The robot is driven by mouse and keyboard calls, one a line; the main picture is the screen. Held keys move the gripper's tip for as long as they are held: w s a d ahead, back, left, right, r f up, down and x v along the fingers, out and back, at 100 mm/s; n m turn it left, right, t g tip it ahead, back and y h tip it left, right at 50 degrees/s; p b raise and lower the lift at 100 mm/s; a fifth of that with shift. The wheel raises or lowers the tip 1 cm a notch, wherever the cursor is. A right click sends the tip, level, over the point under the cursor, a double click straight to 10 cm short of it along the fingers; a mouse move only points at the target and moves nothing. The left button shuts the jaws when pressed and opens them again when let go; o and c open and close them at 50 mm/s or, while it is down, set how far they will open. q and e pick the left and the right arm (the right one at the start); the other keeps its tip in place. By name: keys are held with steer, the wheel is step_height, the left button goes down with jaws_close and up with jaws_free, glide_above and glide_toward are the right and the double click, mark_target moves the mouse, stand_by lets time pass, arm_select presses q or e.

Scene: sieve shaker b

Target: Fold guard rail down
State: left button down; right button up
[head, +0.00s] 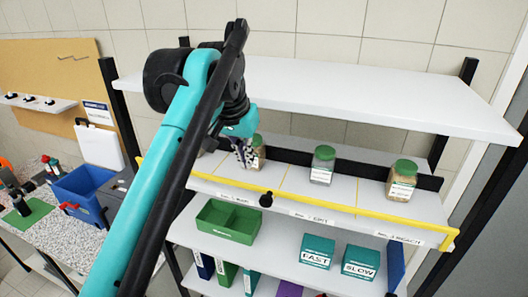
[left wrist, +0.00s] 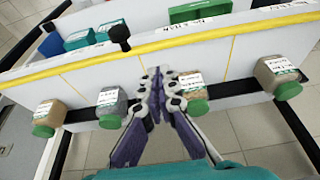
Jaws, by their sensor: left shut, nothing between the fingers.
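The guard rail is a yellow bar (head: 330,205) along the front edge of the middle shelf, raised a little above the shelf surface. A black knob (head: 266,199) sits on its front. In the left wrist view the rail (left wrist: 200,38) crosses the upper part, with the knob (left wrist: 119,35) left of the fingers. My left gripper (head: 244,158) is shut and empty. It is above the shelf, behind the rail and beside a green-lidded jar (head: 259,153). Its fingertips (left wrist: 154,78) show apart from the rail and knob. My right gripper is not in view.
Green-lidded jars (head: 323,165) (head: 403,180) stand on the shelf behind the rail. A white upper shelf (head: 350,95) hangs above. Below are a green bin (head: 228,221) and teal boxes (head: 317,251). A blue crate (head: 85,190) stands on the left bench. The space before the rail looks clear.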

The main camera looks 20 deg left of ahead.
arm_select(q)
steer(key=shift+w+r, duration=0.15)
steer(key=shift+r, duration=0.75)
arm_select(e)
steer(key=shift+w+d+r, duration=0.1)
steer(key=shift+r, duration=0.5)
arm_select(q)
steer(key=p+x, duration=0.1)
steer(key=x, duration=0.9)
steer(key=shift+p, duration=0.35)
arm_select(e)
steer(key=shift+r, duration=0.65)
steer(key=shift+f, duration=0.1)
